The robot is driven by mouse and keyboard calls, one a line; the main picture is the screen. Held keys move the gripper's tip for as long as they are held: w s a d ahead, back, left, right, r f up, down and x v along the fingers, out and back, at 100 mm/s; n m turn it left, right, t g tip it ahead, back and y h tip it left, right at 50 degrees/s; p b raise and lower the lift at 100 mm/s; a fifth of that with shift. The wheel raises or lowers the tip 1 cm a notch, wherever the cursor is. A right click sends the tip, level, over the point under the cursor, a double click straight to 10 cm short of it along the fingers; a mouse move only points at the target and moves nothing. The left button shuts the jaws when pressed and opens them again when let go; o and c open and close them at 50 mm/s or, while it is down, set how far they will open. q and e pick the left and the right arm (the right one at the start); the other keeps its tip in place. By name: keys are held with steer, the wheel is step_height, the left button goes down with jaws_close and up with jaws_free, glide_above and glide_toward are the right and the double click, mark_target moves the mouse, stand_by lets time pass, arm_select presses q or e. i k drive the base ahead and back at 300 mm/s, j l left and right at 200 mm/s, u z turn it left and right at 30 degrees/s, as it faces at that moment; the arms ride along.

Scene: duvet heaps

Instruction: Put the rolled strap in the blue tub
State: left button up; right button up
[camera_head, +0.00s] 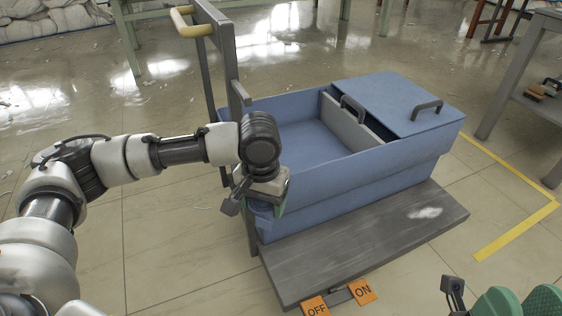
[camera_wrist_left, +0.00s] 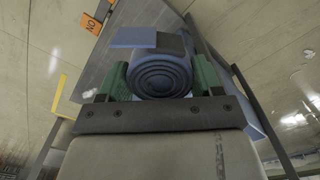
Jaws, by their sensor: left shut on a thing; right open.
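The blue tub (camera_head: 350,188) sits on a dark flat cart in the head view, its left part open and empty inside. My left gripper (camera_head: 267,208) is at the tub's near left corner, pointing down. In the left wrist view its green fingers (camera_wrist_left: 162,78) are shut on the rolled strap (camera_wrist_left: 160,76), a blue spiral coil seen end-on. In the head view the strap is hidden behind my gripper. My right gripper (camera_head: 521,304) is open and empty at the bottom right, partly cut off by the frame.
A blue lid (camera_head: 402,100) with a dark handle covers the tub's right part, beside a grey divider (camera_head: 345,124). The cart (camera_head: 370,245) has an upright handle frame (camera_head: 228,60) at the left and orange ON/OFF pedals (camera_head: 361,291). A grey table (camera_head: 515,65) stands at right.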

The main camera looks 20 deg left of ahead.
mark_target(290, 153)
steer(key=i+j+z, duration=0.1)
steer(key=j, duration=0.5)
steer(key=j+z, duration=0.1)
steer(key=j, duration=0.45)
steer(key=i+j+z, duration=0.1)
steer(key=j+z, duration=0.35)
steer(key=j, duration=0.15)
steer(key=j+z, duration=0.4)
steer(key=j, duration=0.2)
steer(key=i+j+z, duration=0.2)
steer(key=i, duration=0.2)
